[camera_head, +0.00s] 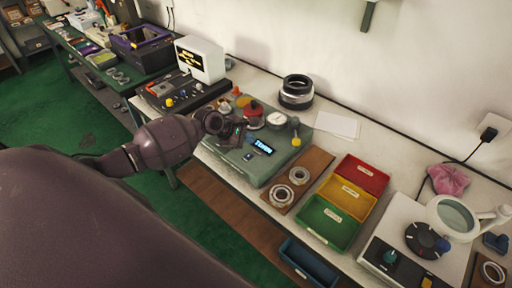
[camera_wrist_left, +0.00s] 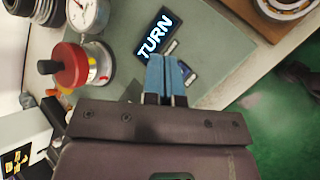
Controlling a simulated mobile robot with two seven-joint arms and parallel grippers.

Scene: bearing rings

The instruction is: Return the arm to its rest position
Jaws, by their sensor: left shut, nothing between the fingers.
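My left gripper (camera_head: 238,133) hangs over the left part of the grey-green test device (camera_head: 262,172), whose lit display (camera_head: 263,146) reads "TURN". In the left wrist view the gripper's blue fingertips (camera_wrist_left: 165,76) are together with nothing between them, just beside the display (camera_wrist_left: 154,33). A red-topped knob (camera_head: 254,114) and a round dial gauge (camera_head: 277,120) are on the device's back part. They also show in the left wrist view, the red knob (camera_wrist_left: 82,65) at left and the gauge (camera_wrist_left: 86,12) above it. My right gripper is not in view.
Two metal rings lie on a brown board (camera_head: 310,172). Red (camera_head: 361,175), yellow (camera_head: 345,195) and green (camera_head: 327,222) bins stand to its right. Black-and-silver rings (camera_head: 296,92) are stacked behind the device. A white monitor (camera_head: 199,59) stands left. A magnifier (camera_head: 455,217) stands right.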

